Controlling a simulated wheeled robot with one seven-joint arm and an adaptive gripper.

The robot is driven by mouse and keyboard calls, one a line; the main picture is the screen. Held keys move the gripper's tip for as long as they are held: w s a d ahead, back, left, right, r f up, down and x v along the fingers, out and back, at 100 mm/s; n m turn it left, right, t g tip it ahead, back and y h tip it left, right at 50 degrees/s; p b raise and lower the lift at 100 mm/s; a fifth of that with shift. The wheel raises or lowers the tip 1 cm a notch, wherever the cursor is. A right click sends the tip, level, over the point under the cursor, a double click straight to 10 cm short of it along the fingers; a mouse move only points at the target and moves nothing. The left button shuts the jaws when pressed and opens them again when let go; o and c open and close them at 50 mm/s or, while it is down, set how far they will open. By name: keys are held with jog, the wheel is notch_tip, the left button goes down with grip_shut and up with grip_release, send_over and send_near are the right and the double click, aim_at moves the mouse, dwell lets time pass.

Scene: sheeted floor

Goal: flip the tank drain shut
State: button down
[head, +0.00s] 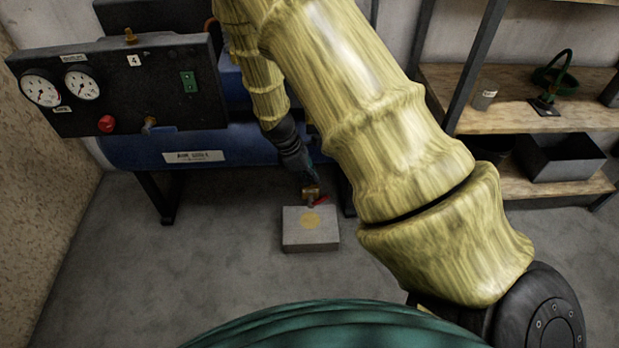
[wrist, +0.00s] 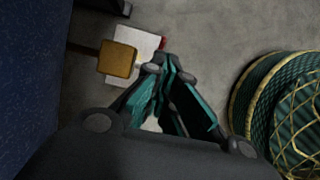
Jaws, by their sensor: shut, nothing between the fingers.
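The drain valve (head: 311,191) is a small brass fitting low under the blue tank (head: 240,140). Its red lever (head: 321,200) points out to the right, at a slant. In the wrist view the brass body (wrist: 117,59) is left of my fingertips, and a bit of the red lever (wrist: 163,43) shows just beyond them. The rest of the lever is hidden behind the fingers. My gripper (wrist: 167,68) is shut and empty, close beside the lever; I cannot tell whether it touches. In the head view my gripper (head: 305,175) is small and partly merges with the valve.
A black gauge panel (head: 150,75) stands above the tank. A wooden shelf rack (head: 560,122) is at the right. The floor at the left front is clear.

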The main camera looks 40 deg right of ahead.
jog(key=shift+f, duration=0.1)
jog(key=s+a+f+m+y, duration=0.1)
jog(key=s+a+f+m, duration=0.2)
jog(key=s+a+f, duration=0.3)
jog(key=s+a+f+m+y, duration=0.2)
jog(key=s+a+f, duration=0.1)
jog(key=s+f, duration=0.5)
jog(key=s+a+f+m+t, duration=0.1)
jog(key=s+a+m, duration=0.2)
jog(key=s, duration=0.4)
jog(key=s+a+m+t, duration=0.1)
jog(key=s+a+m, duration=0.2)
jog(key=s, duration=0.4)
jog(key=shift+s+f+m+y, duration=0.3)
jog(key=shift+s+f+m, duration=0.1)
jog(key=shift+m, duration=0.1)
jog(key=shift+a, duration=0.2)
